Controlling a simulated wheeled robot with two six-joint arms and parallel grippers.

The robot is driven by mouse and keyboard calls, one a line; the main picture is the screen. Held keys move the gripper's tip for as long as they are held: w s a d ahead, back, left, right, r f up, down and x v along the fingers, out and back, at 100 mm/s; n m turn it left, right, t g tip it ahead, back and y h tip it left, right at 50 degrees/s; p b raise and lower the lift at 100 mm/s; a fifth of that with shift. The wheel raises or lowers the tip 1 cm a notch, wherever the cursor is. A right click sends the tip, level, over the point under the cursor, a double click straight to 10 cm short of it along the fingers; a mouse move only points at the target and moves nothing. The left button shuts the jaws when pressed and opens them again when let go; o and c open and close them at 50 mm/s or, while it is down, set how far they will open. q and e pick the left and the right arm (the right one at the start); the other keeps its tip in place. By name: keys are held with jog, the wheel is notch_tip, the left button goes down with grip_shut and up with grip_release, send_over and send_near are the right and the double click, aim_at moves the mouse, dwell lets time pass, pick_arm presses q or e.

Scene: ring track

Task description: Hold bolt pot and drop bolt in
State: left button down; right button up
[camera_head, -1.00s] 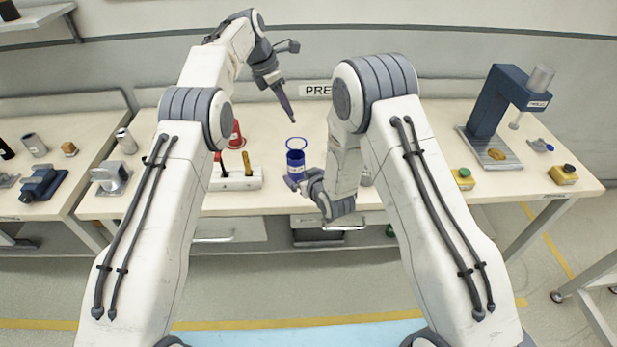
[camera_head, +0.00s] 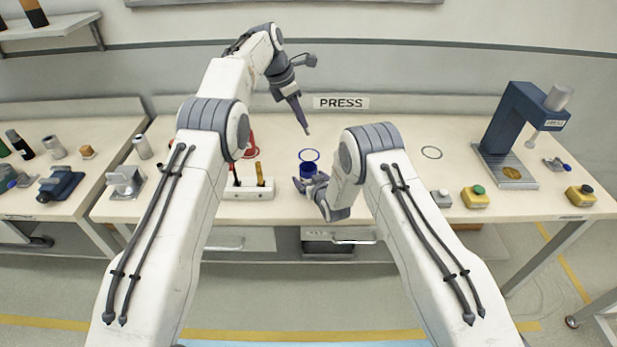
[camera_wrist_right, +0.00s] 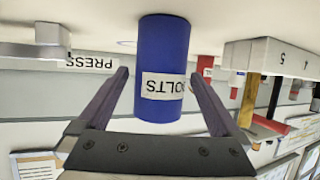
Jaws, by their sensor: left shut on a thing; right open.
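The blue bolt pot (camera_head: 308,170) stands upright on the bench, partly hidden by my right gripper (camera_head: 306,183). In the right wrist view, which is upside down, the pot (camera_wrist_right: 165,50) with its BOLTS label is between the two spread fingers of my right gripper (camera_wrist_right: 160,76). Gaps show on both sides of it. My left gripper (camera_head: 306,131) points down above the bench, behind the pot and its blue ring mark. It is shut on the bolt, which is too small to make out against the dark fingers.
A blue ring mark (camera_head: 309,155) lies just behind the pot. A white block (camera_head: 248,190) with upright handles stands to its left. A blue press (camera_head: 514,120) and yellow button boxes (camera_head: 475,196) stand to the right. The bench around the grey ring (camera_head: 432,152) is clear.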

jog(key=shift+x, duration=0.75)
jog(key=c, duration=1.4)
jog(key=shift+o, duration=0.2)
